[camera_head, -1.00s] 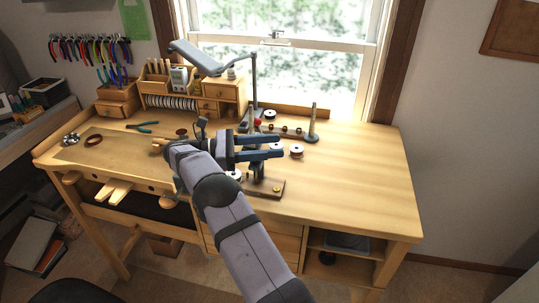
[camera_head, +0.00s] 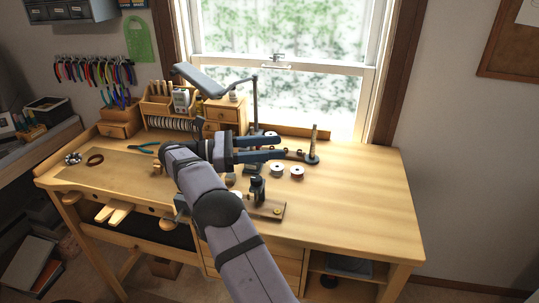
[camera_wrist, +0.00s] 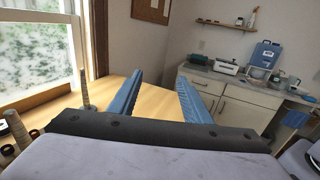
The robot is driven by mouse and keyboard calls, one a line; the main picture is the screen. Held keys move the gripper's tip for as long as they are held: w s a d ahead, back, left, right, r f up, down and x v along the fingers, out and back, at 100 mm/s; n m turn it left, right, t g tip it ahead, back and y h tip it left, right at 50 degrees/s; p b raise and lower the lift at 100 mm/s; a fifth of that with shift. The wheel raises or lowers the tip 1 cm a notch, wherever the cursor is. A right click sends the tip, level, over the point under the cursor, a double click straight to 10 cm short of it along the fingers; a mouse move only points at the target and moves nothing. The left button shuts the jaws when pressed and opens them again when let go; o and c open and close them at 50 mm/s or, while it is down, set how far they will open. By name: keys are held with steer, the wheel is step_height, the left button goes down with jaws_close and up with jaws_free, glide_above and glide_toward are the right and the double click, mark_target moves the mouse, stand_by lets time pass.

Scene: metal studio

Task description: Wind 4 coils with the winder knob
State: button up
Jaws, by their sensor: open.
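My gripper (camera_head: 283,147) is open, with its two blue fingers pointing right over the back middle of the bench. In the wrist view the fingers (camera_wrist: 160,78) stand apart with nothing between them. A dark upright device (camera_head: 258,190) stands on a small wooden base (camera_head: 268,207) with a brass-coloured round part, in front of my gripper. A wrapped post on a dark foot (camera_head: 313,145) stands beyond the fingertips to the right. Two posts show at the left of the wrist view, one nearer (camera_wrist: 17,128) and one farther (camera_wrist: 86,95). I cannot make out which part is the winder knob.
Two spools (camera_head: 277,169) (camera_head: 297,173) lie right of the device. A lamp (camera_head: 254,100) and wooden drawers (camera_head: 222,112) stand at the back. The right half of the bench (camera_head: 365,190) is clear. A white cabinet (camera_wrist: 215,92) stands across the room.

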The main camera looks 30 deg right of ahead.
mark_target(252, 183)
steer(key=a+f+n+t, duration=0.1)
steer(key=w+a+f+n+t+h+b, duration=0.1)
steer(key=f+t, duration=0.1)
steer(key=w+a+f+n+t+h+b, duration=0.1)
steer(key=t, duration=0.1)
steer(key=shift+f, duration=0.15)
steer(key=a+f+n+t, duration=0.1)
steer(key=a+f+n+t+b, duration=0.1)
steer(key=f+t, duration=0.1)
steer(key=a+f+n+t+b, duration=0.1)
steer(key=f+t, duration=0.1)
steer(key=shift+s+a, duration=0.1)
steer(key=shift+s, duration=0.2)
steer(key=shift+s+a+f+n+t+y, duration=0.15)
steer(key=shift+f+n+t+y, duration=0.05)
steer(key=shift+f+n+t, duration=0.15)
steer(key=shift+s+a+f+n+t+y, duration=0.1)
steer(key=shift+a+f+n+t+y, duration=0.05)
steer(key=shift+f+n+t+y, duration=0.15)
steer(key=shift+g, duration=0.25)
steer(key=shift+w+d+p, duration=0.25)
steer(key=shift+d+p, duration=0.1)
steer(key=shift+d, duration=0.85)
steer(key=shift+w+d+p, duration=0.25)
steer(key=shift+d+p, duration=0.1)
steer(key=shift+d, duration=0.85)
steer(key=shift+w+d+p, duration=0.25)
steer(key=shift+d+p, duration=0.1)
steer(key=shift+d, duration=0.85)
steer(key=c, duration=1)
